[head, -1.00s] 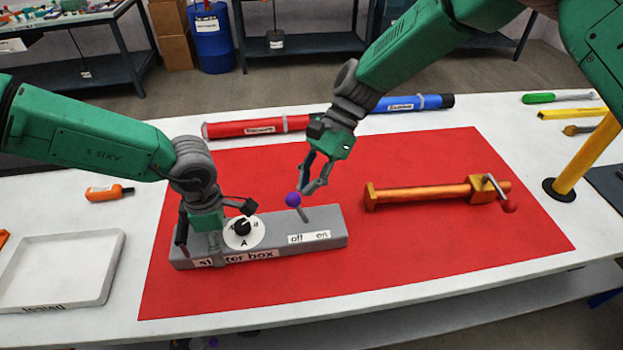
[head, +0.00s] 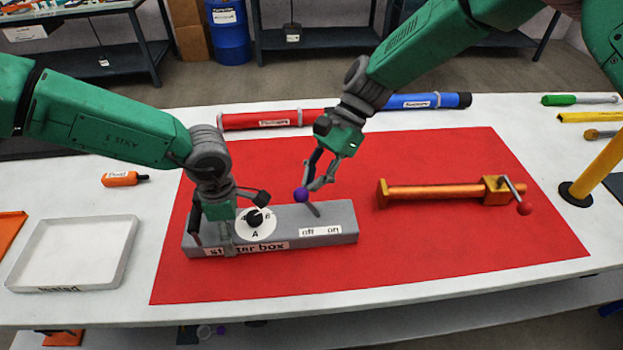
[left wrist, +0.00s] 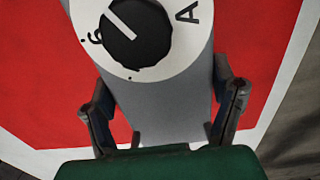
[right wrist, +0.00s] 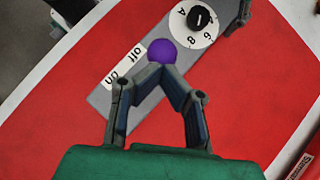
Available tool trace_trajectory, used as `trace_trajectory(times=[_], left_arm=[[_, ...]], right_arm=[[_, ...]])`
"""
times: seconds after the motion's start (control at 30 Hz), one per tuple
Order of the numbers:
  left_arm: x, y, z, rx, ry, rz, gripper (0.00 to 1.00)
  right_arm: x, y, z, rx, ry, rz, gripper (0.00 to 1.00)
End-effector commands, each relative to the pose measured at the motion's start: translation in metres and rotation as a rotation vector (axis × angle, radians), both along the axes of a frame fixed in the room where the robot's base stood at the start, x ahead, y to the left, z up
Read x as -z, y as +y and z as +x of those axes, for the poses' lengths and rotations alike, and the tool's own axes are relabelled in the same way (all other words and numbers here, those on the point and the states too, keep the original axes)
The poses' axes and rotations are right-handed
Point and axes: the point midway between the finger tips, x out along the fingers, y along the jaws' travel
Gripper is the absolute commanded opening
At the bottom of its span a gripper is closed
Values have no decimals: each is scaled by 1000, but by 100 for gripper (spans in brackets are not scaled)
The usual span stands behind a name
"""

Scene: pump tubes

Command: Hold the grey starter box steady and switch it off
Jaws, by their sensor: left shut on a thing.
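The grey starter box (head: 345,212) lies on the red mat with a dial (head: 256,224) and "off" and "on" labels (head: 320,231). Its lever, topped by a purple ball (head: 301,195), leans left, toward the "off" side. My left gripper (head: 222,240) straddles the box's left end, shut on it, with a finger at each long side; the left wrist view shows the box (left wrist: 170,105) between the fingers. My right gripper (head: 312,188) is at the ball's right side, fingertips together. In the right wrist view the tips (right wrist: 163,70) meet against or very close to the ball (right wrist: 161,52); contact is unclear.
An orange clamp-like tool (head: 435,191) lies on the mat at right. Red (head: 262,120) and blue (head: 425,101) tubes lie behind. A white tray (head: 128,250) stands at left, and a yellow post (head: 597,165) rises at right. The mat's front is clear.

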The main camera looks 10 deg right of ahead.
Motion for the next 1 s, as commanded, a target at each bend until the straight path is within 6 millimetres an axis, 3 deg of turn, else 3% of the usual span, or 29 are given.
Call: trace_trajectory(times=[0.27, 0.47, 0.8, 1.0], left_arm=[[1, -1, 0, -5, 1, -4, 27], [1, 0, 0, -4, 1, -1, 27], [1, 1, -1, -4, 2, 1, 27], [2, 2, -1, -4, 2, 2, 27]], right_arm=[[2, -11, 0, -2, 3, -3, 0], [-4, -35, 20, 0, 0, -3, 0], [-65, -67, 48, -2, -2, -5, 0], [-84, -77, 56, -2, 2, -4, 0]])
